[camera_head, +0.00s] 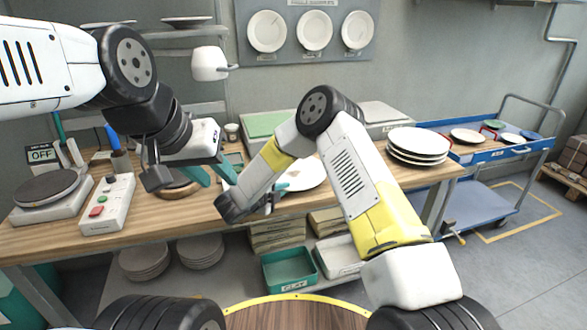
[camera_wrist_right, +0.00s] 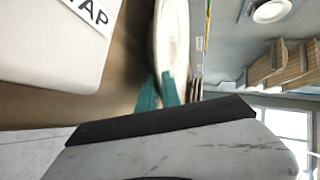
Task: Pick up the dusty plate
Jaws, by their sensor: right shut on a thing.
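A pale plate (camera_head: 306,174) is partly hidden behind my right forearm in the head view, over the middle of the workbench. In the right wrist view the plate (camera_wrist_right: 173,40) is seen nearly edge-on, with a dull beige face and light rim. My right gripper (camera_wrist_right: 160,92) is shut on its edge, with one teal finger on each side. In the head view my right gripper (camera_head: 272,201) is mostly hidden by its own wrist. My left gripper (camera_head: 212,176) is open and empty above the bench, left of the plate, with its teal fingers apart.
A scale (camera_head: 48,190) and a switch box (camera_head: 108,205) stand on the bench at left. A stack of plates (camera_head: 418,142) stands at the bench's right end, near a blue trolley (camera_head: 482,153). A teal crate (camera_head: 290,270) is below the bench.

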